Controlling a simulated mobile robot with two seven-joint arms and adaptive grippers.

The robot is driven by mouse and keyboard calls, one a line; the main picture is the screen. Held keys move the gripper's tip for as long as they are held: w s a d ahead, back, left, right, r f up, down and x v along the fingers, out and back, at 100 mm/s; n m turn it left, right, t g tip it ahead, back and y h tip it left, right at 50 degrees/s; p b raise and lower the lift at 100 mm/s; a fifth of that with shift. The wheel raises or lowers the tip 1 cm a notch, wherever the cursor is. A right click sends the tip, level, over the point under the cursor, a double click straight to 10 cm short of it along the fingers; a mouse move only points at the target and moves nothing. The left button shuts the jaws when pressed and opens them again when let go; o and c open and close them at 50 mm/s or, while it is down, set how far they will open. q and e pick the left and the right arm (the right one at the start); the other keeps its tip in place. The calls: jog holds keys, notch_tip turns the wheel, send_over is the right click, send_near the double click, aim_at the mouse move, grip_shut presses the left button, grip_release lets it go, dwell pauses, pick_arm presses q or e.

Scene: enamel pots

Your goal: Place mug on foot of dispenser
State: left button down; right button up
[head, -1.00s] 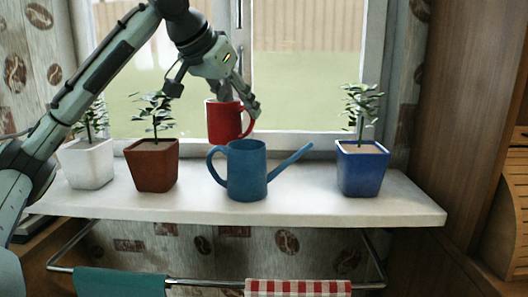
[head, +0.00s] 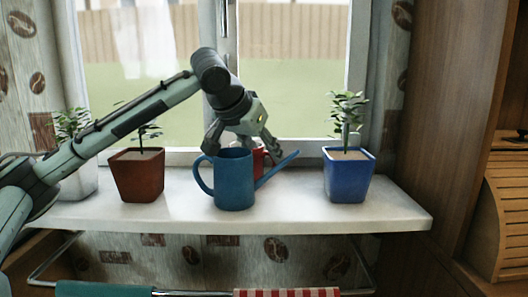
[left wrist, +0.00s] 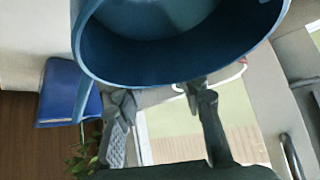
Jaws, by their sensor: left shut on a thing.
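The red mug (head: 260,160) is behind the blue watering can (head: 235,182) on the windowsill. The can hides most of it, so I cannot tell whether its base touches the sill. My left gripper (head: 243,143) is shut on the mug, with its fingers reaching down behind the can. In the left wrist view the can's open top (left wrist: 180,45) fills the upper middle, with my left gripper's fingers (left wrist: 162,110) just below it. A thin red and white edge shows there beside the can. No dispenser is in view. My right gripper is out of view.
On the white sill (head: 300,212) stand a brown potted plant (head: 137,178), a white pot (head: 78,182) behind my arm and a blue pot (head: 348,180) right of the can's spout. The window is close behind. Towels hang on a rail below. A wooden roll-front box (head: 508,215) is at right.

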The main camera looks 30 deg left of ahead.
pick_arm(q)
jog(key=c, duration=1)
grip_release()
jog(key=shift+f, duration=0.1)
jog(key=shift+o, duration=0.2)
